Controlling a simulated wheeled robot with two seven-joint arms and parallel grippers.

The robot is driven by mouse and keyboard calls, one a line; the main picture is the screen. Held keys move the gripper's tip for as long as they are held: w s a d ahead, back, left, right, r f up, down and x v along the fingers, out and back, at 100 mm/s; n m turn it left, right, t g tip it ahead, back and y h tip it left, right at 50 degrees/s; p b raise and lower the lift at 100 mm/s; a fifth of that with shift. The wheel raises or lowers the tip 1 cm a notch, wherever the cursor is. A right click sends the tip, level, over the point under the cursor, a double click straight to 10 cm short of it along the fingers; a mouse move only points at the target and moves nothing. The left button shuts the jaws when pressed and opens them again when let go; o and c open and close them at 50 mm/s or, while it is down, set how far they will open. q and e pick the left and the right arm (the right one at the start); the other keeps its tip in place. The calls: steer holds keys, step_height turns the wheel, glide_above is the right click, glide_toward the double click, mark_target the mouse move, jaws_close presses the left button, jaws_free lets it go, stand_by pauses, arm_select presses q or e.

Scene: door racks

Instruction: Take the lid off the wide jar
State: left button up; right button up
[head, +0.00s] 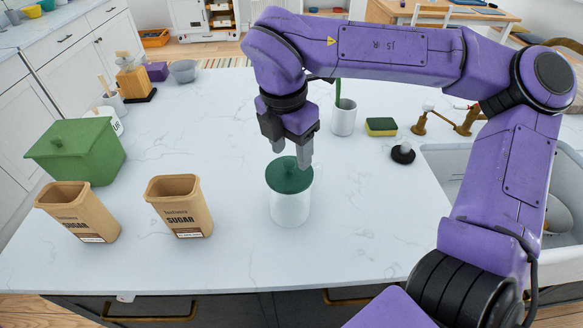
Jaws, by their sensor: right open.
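My left gripper is not in the head view.
Two tan sugar canisters (181,206) and a green lidded box (77,151) stand to the left. A white cup (344,118), a sponge (381,127) and a black-based brush (403,153) are behind at right, near the sink (438,149). The counter around the jar is clear.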

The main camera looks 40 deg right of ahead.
mark_target(288, 162)
steer(key=w+f, duration=0.2)
steer(key=f, duration=0.1)
steer(key=shift+d+f+p, duration=0.1)
steer(key=shift+f+p, duration=0.1)
steer(key=shift+p, duration=0.15)
steer(key=shift+f, duration=0.35)
steer(key=shift+s+d+r, duration=0.1)
steer(key=shift+s+d, duration=0.05)
steer(key=shift+s, duration=0.3)
steer(key=c, duration=0.4)
steer(key=shift+w, duration=0.2)
jaws_close()
steer(key=shift+r, duration=0.1)
